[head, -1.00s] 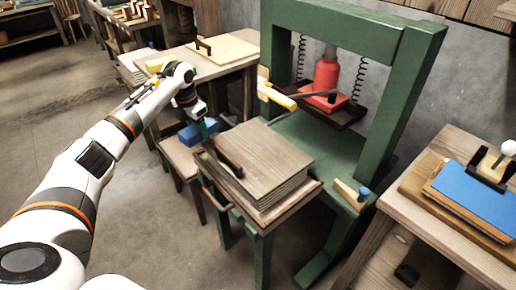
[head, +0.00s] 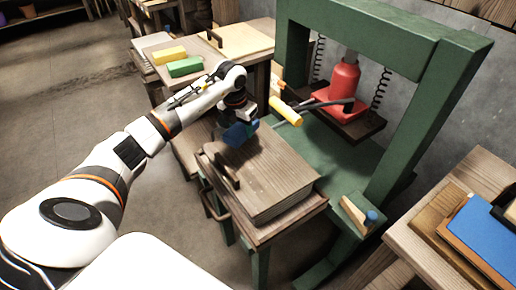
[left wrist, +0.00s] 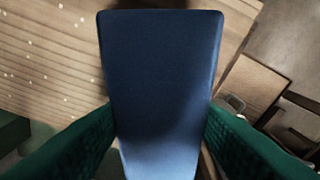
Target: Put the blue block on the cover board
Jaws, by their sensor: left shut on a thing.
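My left gripper (head: 243,124) is shut on the blue block (head: 236,135), over the far part of the cover board. The cover board (head: 273,165) is a flat brown wooden board with a dark bar handle (head: 226,171) near its left edge, lying on a stack on a small green-legged table. In the left wrist view, the blue block (left wrist: 162,75) fills the middle between my green finger pads, with wood grain (left wrist: 45,60) beneath. I cannot tell whether the block touches the board. My right gripper does not show.
A green press frame (head: 405,115) with a red jack (head: 344,84) and a yellow-handled lever (head: 286,112) stands just right of my gripper. Yellow (head: 169,54) and green (head: 185,67) blocks lie on the back table. A blue-topped board (head: 487,236) lies at right.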

